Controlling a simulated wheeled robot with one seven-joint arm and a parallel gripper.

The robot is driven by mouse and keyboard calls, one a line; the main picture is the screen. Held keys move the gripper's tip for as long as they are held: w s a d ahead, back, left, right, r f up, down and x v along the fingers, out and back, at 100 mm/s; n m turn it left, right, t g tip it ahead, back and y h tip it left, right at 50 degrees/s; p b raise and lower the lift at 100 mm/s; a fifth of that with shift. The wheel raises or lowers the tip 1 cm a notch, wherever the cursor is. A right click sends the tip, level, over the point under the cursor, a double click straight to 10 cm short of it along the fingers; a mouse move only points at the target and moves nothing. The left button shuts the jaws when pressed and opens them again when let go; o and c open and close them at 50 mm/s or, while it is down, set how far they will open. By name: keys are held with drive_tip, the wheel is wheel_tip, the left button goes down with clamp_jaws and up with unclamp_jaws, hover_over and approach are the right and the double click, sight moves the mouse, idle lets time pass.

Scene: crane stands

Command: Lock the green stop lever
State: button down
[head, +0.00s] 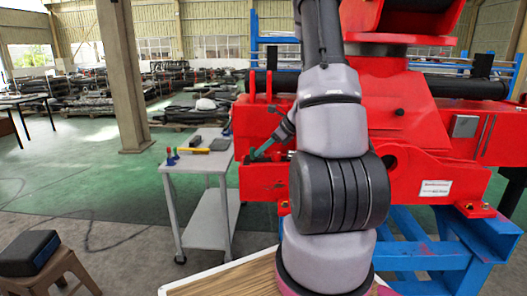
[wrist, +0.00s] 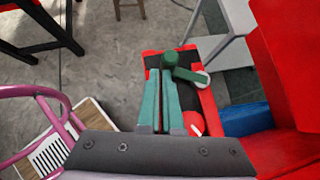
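The green stop lever shows in the wrist view as a green rounded knob (wrist: 169,58) with a short green arm (wrist: 188,74) running right to a pale round end on the red frame. My gripper (wrist: 160,74) has two teal fingers lying almost side by side, with only a thin dark gap and nothing visible between them. Their tips are close to the knob, at its lower left; I cannot tell whether they touch it. In the head view my gripper (head: 254,157) is at the left end of the red machine, and the lever cannot be made out clearly.
The red crane stand (head: 410,120) fills the right, on a blue support frame (head: 425,250). A grey trolley (head: 200,162) with tools stands close on the left. A stool (head: 52,275) with a dark box is at lower left. Green floor beyond is open.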

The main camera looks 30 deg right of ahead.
drive_tip(key=shift+w+a, duration=0.35)
drive_tip(key=shift+a, duration=0.2)
drive_tip(key=shift+w+a, duration=0.35)
drive_tip(key=shift+a, duration=0.2)
drive_tip(key=shift+w, duration=0.1)
